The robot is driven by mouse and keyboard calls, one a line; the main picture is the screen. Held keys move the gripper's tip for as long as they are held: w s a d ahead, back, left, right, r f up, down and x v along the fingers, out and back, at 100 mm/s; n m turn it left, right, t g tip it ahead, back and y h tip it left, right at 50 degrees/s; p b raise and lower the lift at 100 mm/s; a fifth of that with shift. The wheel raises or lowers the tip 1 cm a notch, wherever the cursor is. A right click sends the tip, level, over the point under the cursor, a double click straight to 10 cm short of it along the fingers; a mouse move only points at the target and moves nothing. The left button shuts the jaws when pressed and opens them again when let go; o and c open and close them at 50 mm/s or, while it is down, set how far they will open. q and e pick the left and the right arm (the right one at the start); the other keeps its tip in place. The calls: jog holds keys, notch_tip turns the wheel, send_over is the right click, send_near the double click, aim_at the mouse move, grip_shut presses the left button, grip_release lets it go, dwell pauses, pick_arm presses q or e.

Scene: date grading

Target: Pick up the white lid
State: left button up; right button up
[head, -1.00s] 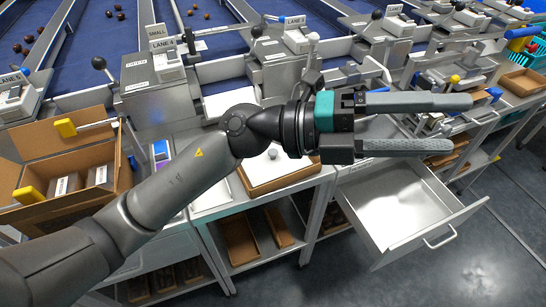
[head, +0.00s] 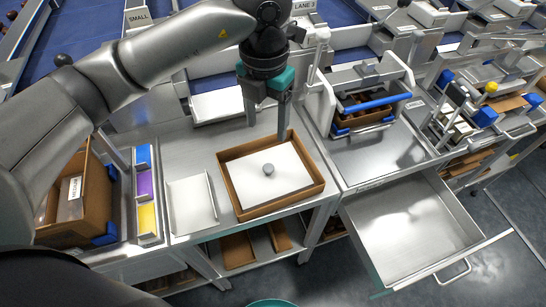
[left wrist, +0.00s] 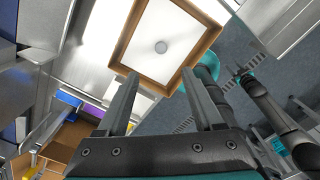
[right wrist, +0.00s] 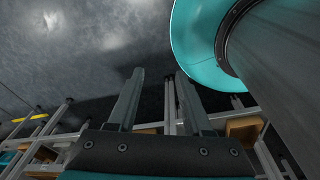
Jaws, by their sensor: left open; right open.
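The white lid (head: 262,180) is a flat white panel with a round grey knob (head: 268,169) in its middle. It lies inside the rim of a brown cardboard box (head: 228,184) on the steel bench. The lid also shows in the left wrist view (left wrist: 178,25). My left gripper (head: 266,130) points down at the back edge of the box, behind the knob, open and empty. Its fingers (left wrist: 163,90) show apart in the left wrist view. My right gripper (right wrist: 155,82) is open and empty in the right wrist view, with floor beyond; it is out of the head view.
An open steel drawer (head: 405,230) juts out at the right. A white tray (head: 192,205) and a blue, purple and yellow strip (head: 146,188) stand left of the box. A clamp frame with a blue bar (head: 375,105) stands at the back right.

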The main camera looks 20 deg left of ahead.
pick_arm(q)
send_near(269, 167)
jog(key=shift+s+a+f, duration=0.15)
jog(key=shift+s+f, duration=0.15)
jog(key=shift+s, duration=0.1)
notch_tip(269, 167, down, 4)
jog(key=shift+w+r+b, duration=0.1)
jog(key=shift+r+b, duration=0.1)
jog(key=shift+b, duration=0.1)
jog(key=shift+f, duration=0.3)
jog(key=f, duration=0.3)
jog(key=shift+w+f, duration=0.3)
jog(key=shift+f, duration=0.45)
pick_arm(e)
jog(key=shift+g, duration=0.3)
jog(key=s, duration=0.2)
jog(key=s+f, duration=0.1)
jog(key=s, duration=0.1)
jog(key=shift+f, duration=0.2)
pick_arm(q)
grip_shut()
